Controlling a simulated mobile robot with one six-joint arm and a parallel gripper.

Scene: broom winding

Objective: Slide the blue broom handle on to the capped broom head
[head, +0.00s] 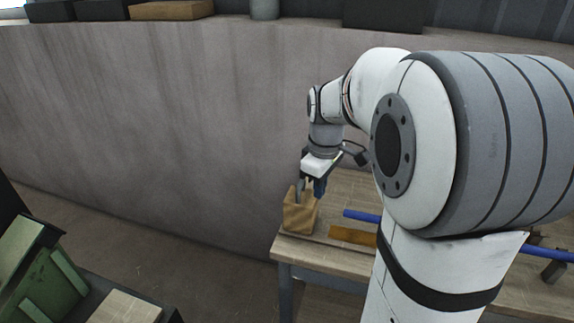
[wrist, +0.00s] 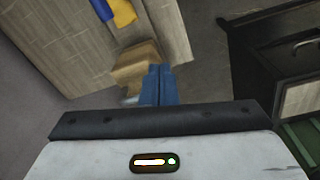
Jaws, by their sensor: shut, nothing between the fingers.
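The blue broom handle (head: 361,215) lies over the wooden table, with its middle hidden behind my arm. Its end also shows at the top of the wrist view (wrist: 102,9). A tan, blocky piece (head: 299,216), which looks like the broom head, stands at the table's near left corner, apart from the handle's end; it also shows in the wrist view (wrist: 134,66). My gripper (head: 319,188) is shut and empty, its blue fingers (wrist: 159,72) close beside the tan piece. I cannot tell whether they touch it. The cap is not clear.
A flat orange-yellow piece (head: 352,236) lies on the table (head: 318,258) near the handle's end; it also shows in the wrist view (wrist: 123,12). A dark bracket (head: 553,268) is at right. Green crates (head: 28,250) stand lower left. A grey wall (head: 150,120) runs behind.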

